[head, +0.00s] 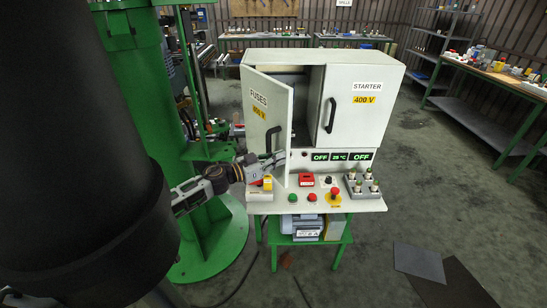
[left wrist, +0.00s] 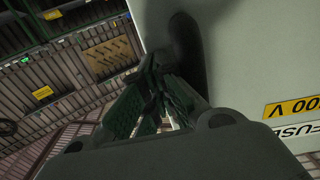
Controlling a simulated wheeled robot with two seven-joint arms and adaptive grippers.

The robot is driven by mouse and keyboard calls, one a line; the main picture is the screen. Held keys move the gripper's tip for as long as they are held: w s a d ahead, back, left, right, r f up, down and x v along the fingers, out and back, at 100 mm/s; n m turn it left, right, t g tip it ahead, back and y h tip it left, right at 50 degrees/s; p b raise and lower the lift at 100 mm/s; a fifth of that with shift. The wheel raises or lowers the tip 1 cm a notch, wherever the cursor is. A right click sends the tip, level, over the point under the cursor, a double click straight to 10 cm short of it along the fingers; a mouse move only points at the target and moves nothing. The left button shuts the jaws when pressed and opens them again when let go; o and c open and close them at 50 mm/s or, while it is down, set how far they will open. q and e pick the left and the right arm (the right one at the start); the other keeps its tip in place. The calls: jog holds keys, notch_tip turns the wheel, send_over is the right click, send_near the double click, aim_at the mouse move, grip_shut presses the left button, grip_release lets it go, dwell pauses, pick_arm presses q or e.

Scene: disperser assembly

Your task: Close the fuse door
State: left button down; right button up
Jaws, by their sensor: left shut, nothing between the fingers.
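The fuse door (head: 266,118) is the left door of the grey cabinet, labelled FUSES and 400 V. It stands ajar, swung out toward the front, with a dark gap behind its right edge. Its black handle (head: 272,139) is on the door's lower right part. My left gripper (head: 274,158) is shut and empty, with its fingertips close to the handle's lower end. In the left wrist view the fingers (left wrist: 160,85) are close to the dark handle (left wrist: 187,50); whether they touch it I cannot tell. The door panel fills the right side there. My right gripper is not in view.
The STARTER door (head: 352,105) beside it is shut. Below is a control panel (head: 317,205) with buttons, a red emergency stop (head: 335,195) and several connectors. A green column (head: 140,100) stands left of the cabinet. The floor at right is mostly clear.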

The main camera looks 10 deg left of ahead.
pick_arm(q)
jog(key=shift+p+x, duration=0.45)
jog(key=shift+x, duration=0.5)
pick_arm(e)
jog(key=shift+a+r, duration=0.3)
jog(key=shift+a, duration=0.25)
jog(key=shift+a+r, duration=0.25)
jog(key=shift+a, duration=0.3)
pick_arm(q)
jog(key=shift+d, duration=0.1)
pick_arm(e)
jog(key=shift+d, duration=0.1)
